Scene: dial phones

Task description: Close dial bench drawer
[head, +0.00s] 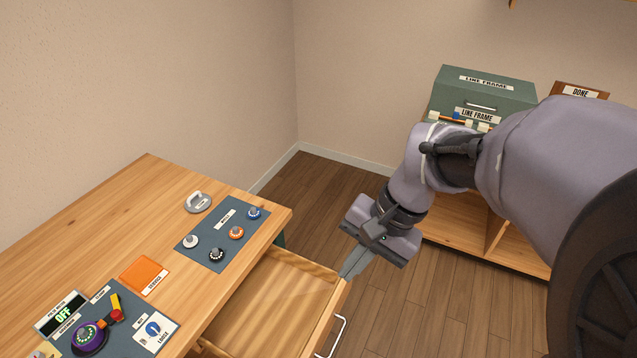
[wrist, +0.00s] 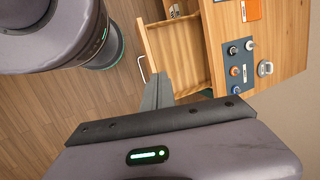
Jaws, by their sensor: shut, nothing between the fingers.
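The dial bench (head: 185,230) is a light wooden table at the left of the head view. The drawer (wrist: 178,50) also shows open in the wrist view. A pale metal handle (head: 338,335) is on the drawer's front. My gripper (head: 349,274) is shut and empty, its fingertips beside the far end of the drawer front. In the wrist view my gripper's fingers (wrist: 157,90) overlap the drawer's near corner. I cannot tell whether they touch it.
A dark mat (head: 224,236) with several knobs, an orange pad (head: 145,277) and a purple dial phone (head: 90,338) are on the bench top. A green line frame box (head: 487,88) stands on a wooden shelf at the back right. Wooden floor (head: 318,190) is clear between bench and shelf.

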